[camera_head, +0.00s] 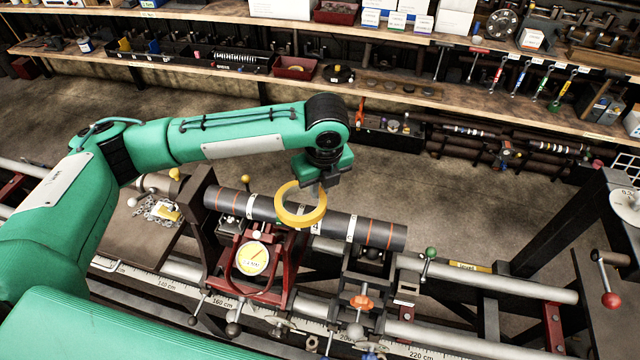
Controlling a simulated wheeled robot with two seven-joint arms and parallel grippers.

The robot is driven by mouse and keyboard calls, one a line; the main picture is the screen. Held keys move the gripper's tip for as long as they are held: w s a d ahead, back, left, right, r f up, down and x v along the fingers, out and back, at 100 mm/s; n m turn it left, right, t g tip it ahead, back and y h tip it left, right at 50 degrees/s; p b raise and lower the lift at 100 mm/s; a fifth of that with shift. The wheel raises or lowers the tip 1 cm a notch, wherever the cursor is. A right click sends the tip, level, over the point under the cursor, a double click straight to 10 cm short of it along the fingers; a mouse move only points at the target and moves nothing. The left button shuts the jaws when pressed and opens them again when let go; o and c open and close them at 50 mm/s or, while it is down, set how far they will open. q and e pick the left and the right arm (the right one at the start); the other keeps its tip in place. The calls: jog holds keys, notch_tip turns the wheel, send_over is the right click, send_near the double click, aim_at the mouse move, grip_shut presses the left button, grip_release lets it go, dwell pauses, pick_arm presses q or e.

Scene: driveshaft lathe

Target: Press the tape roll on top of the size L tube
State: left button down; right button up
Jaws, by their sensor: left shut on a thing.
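The yellow tape roll (285,212) hangs tilted just below my left gripper (312,188), with its ring facing the camera. My left gripper is shut on the tape roll's upper edge. A dark grey tube (380,231) with white bands and orange rings lies level across the supports, behind and under the tape roll. Whether the roll touches the tube I cannot tell. A size mark on the tube is too small to read. My right gripper is not in view.
Long rails (490,280) run beneath, with a green-knobbed lever (430,254) at right. Cluttered shelves (400,95) line the back. Open floor lies between.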

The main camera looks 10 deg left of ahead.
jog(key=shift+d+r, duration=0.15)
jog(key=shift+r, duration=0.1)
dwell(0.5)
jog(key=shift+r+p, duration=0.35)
jog(key=shift+p, duration=0.25)
dwell(0.7)
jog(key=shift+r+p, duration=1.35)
dwell(4.6)
